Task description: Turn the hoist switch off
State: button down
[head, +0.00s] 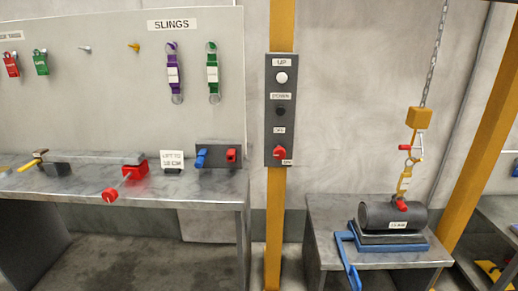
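The hoist switch (279,153) is a red knob low on a dark grey control box (268,110), fixed to a yellow post. A small label above it seems to read OFF, and one at its lower right seems to read ON. The knob looks tilted, but which label it points to is too small to tell. A white button (281,78) and a black button (280,111) sit above it, labelled UP and what looks like DOWN. My gripper is not in view.
A dark barrel (393,215) sits on a blue-edged stand on the right table (325,222), below a chain and yellow hook block (418,118). A grey bench (205,187) on the left carries tools. The space before the control box looks clear.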

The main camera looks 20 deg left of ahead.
aim_at(280, 153)
jog(key=u, duration=1.45)
jog(key=k, duration=0.6)
jog(key=u, duration=0.7)
jog(key=i, duration=0.7)
jog(key=z, duration=0.8)
jog(key=i, duration=0.55)
jog(key=z, duration=0.65)
